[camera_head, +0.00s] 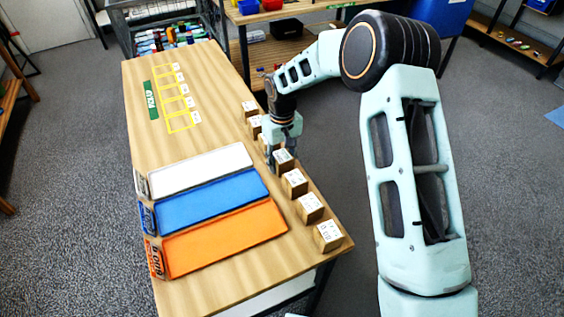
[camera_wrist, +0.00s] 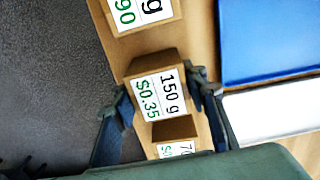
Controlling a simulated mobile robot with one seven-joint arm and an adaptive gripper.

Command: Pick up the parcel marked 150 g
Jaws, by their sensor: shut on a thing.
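The parcel marked 150 g and $0.35 is a small brown box with a white label (camera_wrist: 160,97), in the middle of the wrist view. In the head view it is in the row along the table's right edge (camera_head: 284,158). My gripper (camera_head: 281,153) is over this row. In the wrist view its two dark fingers (camera_wrist: 165,97) are on opposite sides of the 150 g parcel, closed on it. I cannot tell whether the parcel is clear of the table.
Neighbouring parcels stand close on both sides: one with a partly cut-off label (camera_wrist: 140,12) and one partly hidden (camera_wrist: 175,132). White (camera_head: 200,168), blue (camera_head: 210,200) and orange (camera_head: 225,240) trays lie left of the row. A yellow-marked PICK UP area (camera_head: 152,100) is farther back.

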